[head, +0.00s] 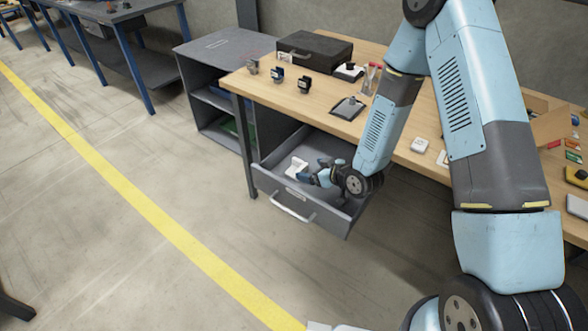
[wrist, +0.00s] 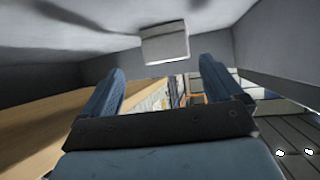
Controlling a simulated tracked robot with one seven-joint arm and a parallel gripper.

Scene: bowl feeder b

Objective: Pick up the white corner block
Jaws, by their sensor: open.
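The white corner block (head: 297,166) lies inside the open grey drawer (head: 268,183), near its front left part. In the wrist view the white block (wrist: 165,44) shows as a pale boxy shape just beyond the fingertips, lined up with the gap between them. My gripper (head: 307,178) reaches into the drawer close beside the block. In the wrist view my gripper (wrist: 162,66) has its two blue fingers spread with nothing between them. The block's side away from the wrist camera is hidden.
Drawer walls (wrist: 275,62) surround the gripper on the sides. The wooden tabletop (head: 290,95) above carries a dark case (head: 314,48), small black devices (head: 304,84) and a dark plate (head: 349,108). A grey cabinet (head: 210,55) stands left. The floor in front is clear.

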